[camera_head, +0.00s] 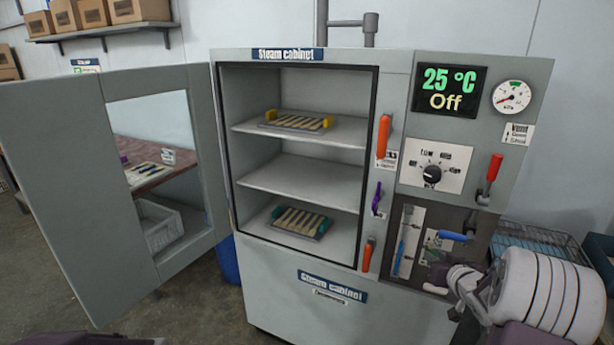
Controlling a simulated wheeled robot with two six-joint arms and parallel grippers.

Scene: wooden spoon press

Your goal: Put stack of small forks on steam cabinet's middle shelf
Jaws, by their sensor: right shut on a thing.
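The steam cabinet (310,292) stands in front of me with its door (75,165) swung open to the left. Its middle shelf (305,183) is bare. A rack of light pieces with yellow ends (296,122) lies on the top shelf (345,133). A similar rack with teal ends (301,222) lies on the bottom shelf. I cannot tell whether either is the stack of small forks. My right gripper (455,285) is at the lower right, in front of the control panel. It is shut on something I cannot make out. My left gripper is not in view.
Orange handles (384,136), a purple latch (377,197) and a red lever (493,170) stick out from the cabinet front. A table (135,170) shows through the door's window, with a white crate (160,225) below. A wire basket (545,240) is at the right.

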